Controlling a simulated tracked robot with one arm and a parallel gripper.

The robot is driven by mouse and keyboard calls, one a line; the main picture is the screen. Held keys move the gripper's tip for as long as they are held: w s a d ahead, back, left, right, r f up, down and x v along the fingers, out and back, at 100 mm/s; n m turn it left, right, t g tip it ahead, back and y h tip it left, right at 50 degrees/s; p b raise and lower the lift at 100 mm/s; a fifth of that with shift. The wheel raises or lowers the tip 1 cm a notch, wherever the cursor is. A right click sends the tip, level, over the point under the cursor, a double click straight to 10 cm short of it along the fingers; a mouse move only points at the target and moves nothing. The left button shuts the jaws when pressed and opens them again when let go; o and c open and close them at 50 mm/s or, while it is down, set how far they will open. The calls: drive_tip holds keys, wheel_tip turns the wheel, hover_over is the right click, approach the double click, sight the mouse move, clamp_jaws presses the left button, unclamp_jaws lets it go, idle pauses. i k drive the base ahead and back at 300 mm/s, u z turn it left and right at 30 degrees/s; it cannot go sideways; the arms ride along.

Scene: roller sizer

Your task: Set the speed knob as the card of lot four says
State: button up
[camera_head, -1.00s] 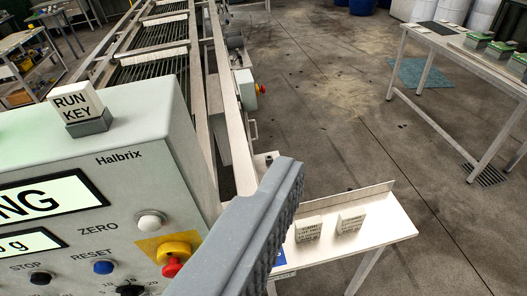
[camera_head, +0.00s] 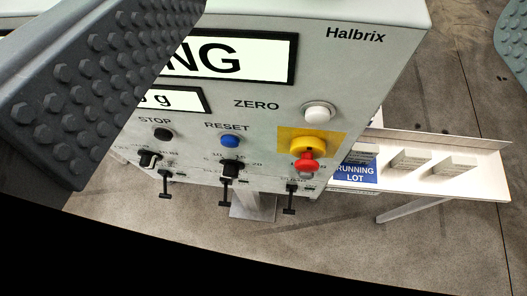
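The grey Halbrix control box (camera_head: 370,90) fills the middle of the view. Black knobs sit low on its front: one at the left (camera_head: 150,160), and a middle one (camera_head: 230,168) with a numbered scale. Their names and settings are too small to read, so I cannot tell which is the speed knob. Small pale blocks (camera_head: 410,160) stand on the white shelf at the right; their writing is unreadable and no lot four card can be identified.
The box also bears a black STOP button (camera_head: 163,134), a blue RESET button (camera_head: 230,141), a white ZERO button (camera_head: 319,113) and a red knob on a yellow collar (camera_head: 307,158). A blue RUNNING LOT sign (camera_head: 355,172) is on the shelf (camera_head: 475,185). Bare floor lies beyond.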

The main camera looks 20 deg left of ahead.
sight(232, 169)
drive_tip(key=z, duration=0.5)
drive_tip(key=k, duration=1.25)
drive_tip(key=u, duration=0.7)
drive_tip(key=i, duration=0.55)
drive_tip(key=z, duration=0.75)
